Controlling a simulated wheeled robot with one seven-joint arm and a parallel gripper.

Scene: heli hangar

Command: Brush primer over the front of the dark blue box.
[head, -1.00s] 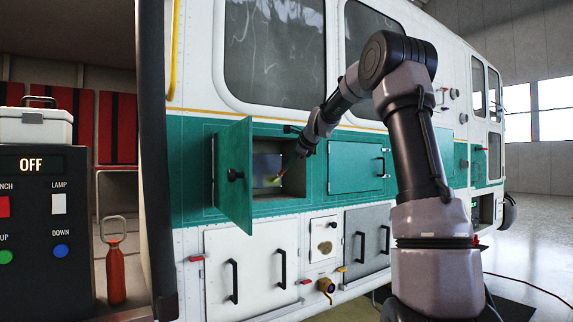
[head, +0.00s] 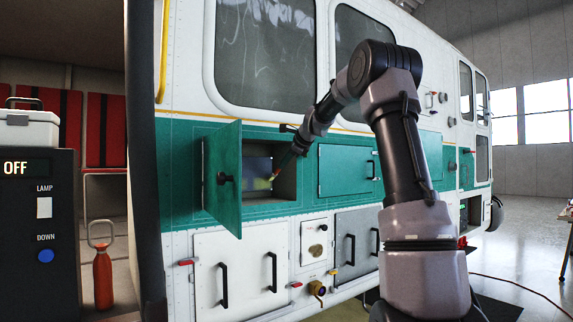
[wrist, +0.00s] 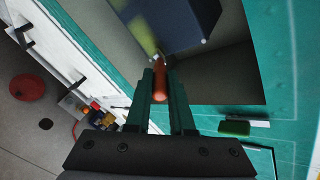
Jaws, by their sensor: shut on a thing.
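The dark blue box (head: 257,166) sits inside the open compartment in the green band of the helicopter's side. It also shows in the wrist view (wrist: 188,18). A blurred yellow-green patch (head: 262,184) shows low on its front; in the wrist view a similar patch (wrist: 143,38) is at the box's left side. My gripper (wrist: 160,78) is shut on an orange-handled brush (wrist: 160,86). The brush tip points into the compartment at the box; I cannot tell if it touches. In the head view my gripper (head: 290,157) is at the compartment's right side.
The open green door (head: 224,180) stands out on the compartment's left. A control panel (head: 40,230) and a red extinguisher-like bottle (head: 103,278) stand at the left. A green-and-white item (wrist: 236,128) is beside the opening.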

